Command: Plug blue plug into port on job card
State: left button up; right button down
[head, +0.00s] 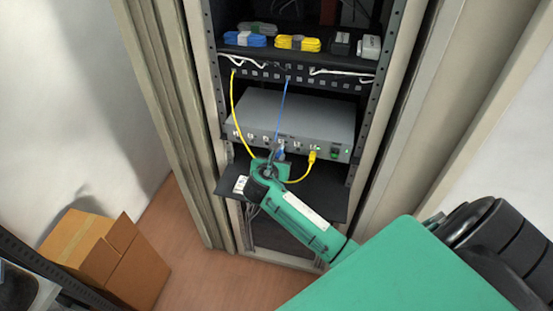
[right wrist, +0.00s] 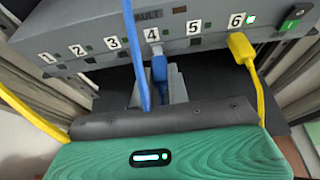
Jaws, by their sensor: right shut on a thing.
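The blue plug (head: 281,151) hangs on a blue cable (head: 284,108) that runs up to the patch panel. My right gripper (head: 275,157) is shut on the blue plug at the front of the grey device (head: 300,117). In the right wrist view the blue plug (right wrist: 159,69) is right below the number 4 label, at port 4, under the word FAULT. I cannot tell whether it is seated in the port. A small white card (head: 241,184), likely the job card, lies on the black shelf; its writing is too small to read. My left gripper is not in view.
A yellow plug (right wrist: 241,47) sits at port 6, beside a lit green light. Another yellow cable (head: 235,115) hangs at the left of the device. The patch panel (head: 265,73) is above. Rack posts stand close on both sides. A cardboard box (head: 105,255) is on the floor.

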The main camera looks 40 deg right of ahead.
jog(key=shift+w+d, duration=0.65)
jog(key=shift+d, duration=0.1)
dwell(1.1)
jog(key=c, duration=1.3)
grip_release()
